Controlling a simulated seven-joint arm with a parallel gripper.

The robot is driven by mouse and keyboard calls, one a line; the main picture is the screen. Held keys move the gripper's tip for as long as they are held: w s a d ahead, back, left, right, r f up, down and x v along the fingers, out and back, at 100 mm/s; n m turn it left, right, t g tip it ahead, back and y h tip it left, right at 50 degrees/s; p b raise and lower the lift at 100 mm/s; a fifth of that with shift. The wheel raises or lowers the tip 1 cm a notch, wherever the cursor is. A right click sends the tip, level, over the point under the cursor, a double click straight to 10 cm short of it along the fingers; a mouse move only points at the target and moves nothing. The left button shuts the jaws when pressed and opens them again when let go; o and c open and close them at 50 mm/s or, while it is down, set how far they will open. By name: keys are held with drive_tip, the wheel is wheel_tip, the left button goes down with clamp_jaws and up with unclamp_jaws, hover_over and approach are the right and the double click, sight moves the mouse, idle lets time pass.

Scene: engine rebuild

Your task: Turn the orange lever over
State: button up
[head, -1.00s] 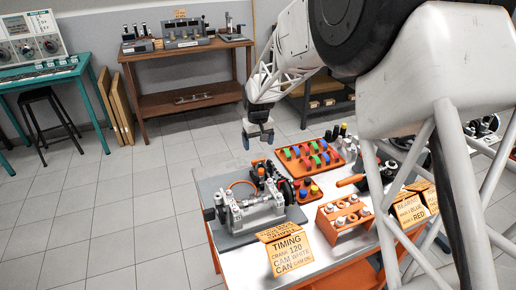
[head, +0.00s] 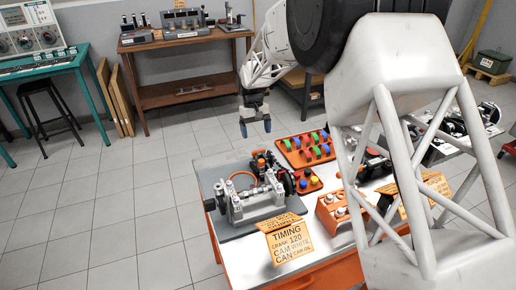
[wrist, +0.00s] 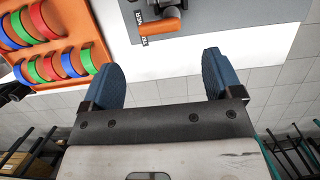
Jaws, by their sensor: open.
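An orange lever-like piece (wrist: 160,22) with a small dark label beside it sits on the grey plate (wrist: 200,20) at the top of the wrist view. In the head view what seems the same orange piece (head: 261,161) is small, at the far end of the plate beside the engine block (head: 254,203). My gripper (head: 255,128) hangs with fingers down above the table's far edge, apart from the piece. In the wrist view my gripper (wrist: 160,72) has its two blue fingertips wide apart with nothing between them.
An orange tray (wrist: 98,28) of coloured rings lies beside the plate; it also shows in the head view (head: 288,158). A small orange block with coloured buttons (head: 316,184) and a timing sign (head: 290,242) are on the table. My arm hides part of the table's right side.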

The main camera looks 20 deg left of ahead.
drive_tip(key=shift+w+a+g+h, duration=0.35)
drive_tip(key=shift+g+h, duration=0.15)
drive_tip(key=shift+h, duration=0.1)
drive_tip(key=shift+f, duration=0.15)
drive_tip(key=shift+x, duration=3.8)
drive_tip(key=c, duration=0.9)
